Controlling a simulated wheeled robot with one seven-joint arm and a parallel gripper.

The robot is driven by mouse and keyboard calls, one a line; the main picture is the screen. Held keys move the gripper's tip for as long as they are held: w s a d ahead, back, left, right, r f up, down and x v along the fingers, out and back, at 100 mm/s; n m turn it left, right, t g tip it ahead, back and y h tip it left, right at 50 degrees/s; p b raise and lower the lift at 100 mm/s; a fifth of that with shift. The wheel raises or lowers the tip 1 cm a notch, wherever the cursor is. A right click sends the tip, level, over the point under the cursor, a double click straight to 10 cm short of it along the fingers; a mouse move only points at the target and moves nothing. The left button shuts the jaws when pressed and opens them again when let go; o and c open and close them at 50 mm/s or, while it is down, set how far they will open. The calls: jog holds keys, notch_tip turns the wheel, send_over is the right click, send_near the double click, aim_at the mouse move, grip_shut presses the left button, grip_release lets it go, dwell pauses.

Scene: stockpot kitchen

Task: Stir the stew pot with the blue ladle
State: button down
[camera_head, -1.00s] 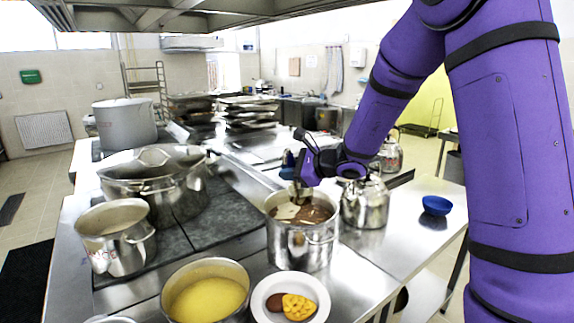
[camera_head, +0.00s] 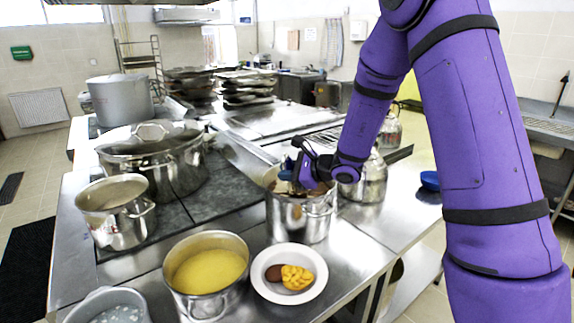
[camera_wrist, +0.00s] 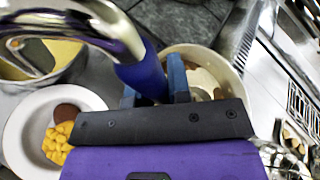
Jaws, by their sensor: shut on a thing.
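The stew pot (camera_head: 301,220) is a steel pot holding brown and pale stew, at the centre of the head view. My gripper (camera_head: 292,172) is over its opening and hides much of the stew. In the wrist view my gripper (camera_wrist: 155,90) is shut on the blue handle of the ladle (camera_wrist: 143,74). A shiny curved metal part of the ladle crosses the upper left of that view. The pot (camera_wrist: 209,55) shows behind the fingers. The ladle's lower end is hidden, so I cannot tell how deep it sits.
A pot of yellow soup (camera_head: 207,272) and a white plate (camera_head: 289,291) with food stand in front. A large lidded pot (camera_head: 165,170) and an open pot (camera_head: 116,220) are at left. A kettle (camera_head: 368,184) stands close right of the stew pot; a blue bowl (camera_head: 430,180) is farther right.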

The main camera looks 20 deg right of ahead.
jog(key=shift+f, duration=1.8)
jog(key=shift+d, duration=0.15)
